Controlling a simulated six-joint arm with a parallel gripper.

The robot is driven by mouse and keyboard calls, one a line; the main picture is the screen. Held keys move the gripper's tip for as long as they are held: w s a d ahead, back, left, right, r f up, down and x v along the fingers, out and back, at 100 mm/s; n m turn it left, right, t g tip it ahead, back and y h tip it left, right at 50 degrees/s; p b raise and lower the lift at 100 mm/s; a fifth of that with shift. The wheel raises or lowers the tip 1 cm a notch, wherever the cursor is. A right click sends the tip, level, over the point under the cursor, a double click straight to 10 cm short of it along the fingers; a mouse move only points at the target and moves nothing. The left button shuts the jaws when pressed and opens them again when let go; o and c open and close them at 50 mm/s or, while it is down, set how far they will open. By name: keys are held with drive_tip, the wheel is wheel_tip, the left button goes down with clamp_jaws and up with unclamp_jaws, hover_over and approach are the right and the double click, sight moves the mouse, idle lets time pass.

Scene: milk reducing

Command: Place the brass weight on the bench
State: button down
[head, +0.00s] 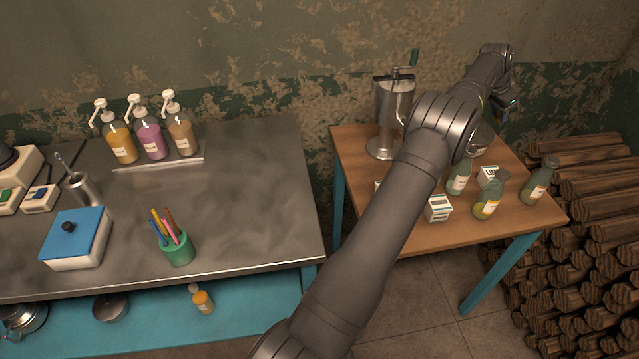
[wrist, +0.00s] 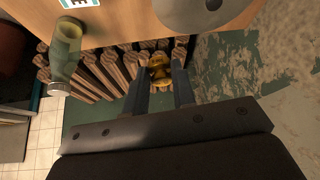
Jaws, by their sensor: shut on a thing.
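The brass weight (wrist: 159,74) is a small golden piece between the two dark fingers of my gripper (wrist: 160,66) in the wrist view. The fingers are shut on it, and it is held up off any surface. In the head view my gripper (head: 508,106) is at the far right, above the back of the wooden table, partly hidden by my arm. The weight cannot be made out there. The metal-topped bench (head: 255,215) fills the left of the head view, apart from my gripper.
The wooden table (head: 400,240) bears a steel machine (head: 388,115), a white carton (head: 438,208) and several green bottles (head: 487,201). On the bench are pump bottles (head: 150,140), a blue-lidded box (head: 77,237) and a green pen cup (head: 177,248). Stacked logs (head: 590,220) stand right.

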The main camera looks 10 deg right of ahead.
drive_tip(key=w+a+r+n+t, duration=0.1)
drive_tip(key=w+a+r+n, duration=0.3)
drive_tip(key=a, duration=0.9)
drive_tip(key=w+a+r+t+y, duration=0.15)
drive_tip(key=a+r, duration=0.45)
drive_tip(key=a, duration=0.7)
drive_tip(key=w+a+r+n, duration=0.25)
drive_tip(key=a+r, duration=0.25)
drive_tip(key=a, duration=0.8)
drive_tip(key=s+a+f+n+t+y, duration=0.1)
drive_tip(key=s+a+f+n, duration=0.1)
drive_tip(key=a+f, duration=0.6)
drive_tip(key=s+a+f+n+y, duration=0.1)
drive_tip(key=s+a+f+n, duration=0.2)
drive_tip(key=a, duration=0.8)
drive_tip(key=s+a+f+n+t+y, duration=0.1)
drive_tip(key=s+a+f, duration=0.1)
drive_tip(key=a+f, duration=0.7)
drive_tip(key=s+a+r+n, duration=0.1)
drive_tip(key=s+a, duration=0.3)
drive_tip(key=a, duration=0.7)
drive_tip(key=s+a+r+n, duration=0.1)
drive_tip(key=s+a, duration=0.3)
drive_tip(key=a, duration=0.7)
drive_tip(key=s+a+n+y, duration=0.2)
drive_tip(key=s+a, duration=1.4)
drive_tip(key=shift+h, duration=0.25)
drive_tip(key=f, duration=0.9)
drive_tip(key=shift+s, duration=0.2)
